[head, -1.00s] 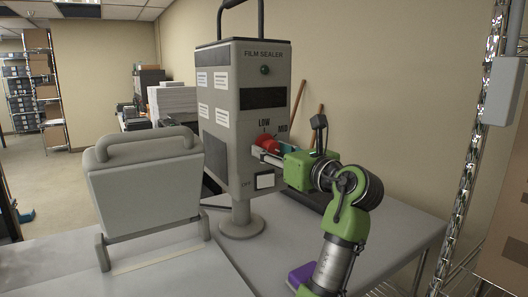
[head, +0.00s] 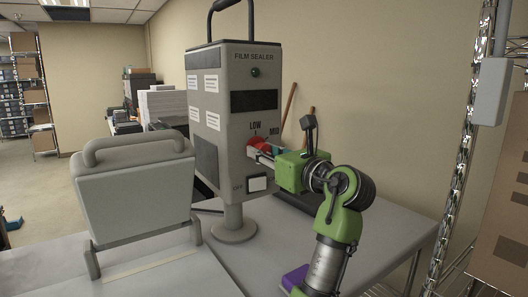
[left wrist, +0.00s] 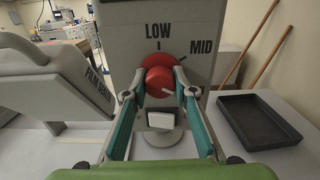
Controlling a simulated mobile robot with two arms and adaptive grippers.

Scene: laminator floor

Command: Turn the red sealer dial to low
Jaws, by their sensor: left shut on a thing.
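The grey film sealer (head: 222,130) stands on the table with a red dial (head: 257,142) on its front. In the left wrist view the red dial (left wrist: 160,78) is below LOW (left wrist: 158,30), with MID at upper right. Another label at the right is partly hidden by a finger. A short white line on the knob's face points to the lower right. My left gripper (head: 262,151) is shut on the dial, with one finger on each side of the knob in the left wrist view (left wrist: 161,88). My right gripper is out of view.
A grey upright panel with a handle (head: 125,195) stands left of the sealer. A white OFF switch (head: 257,184) sits below the dial. A black tray (left wrist: 258,120) lies on the table at right. A metal rack post (head: 470,150) rises at far right.

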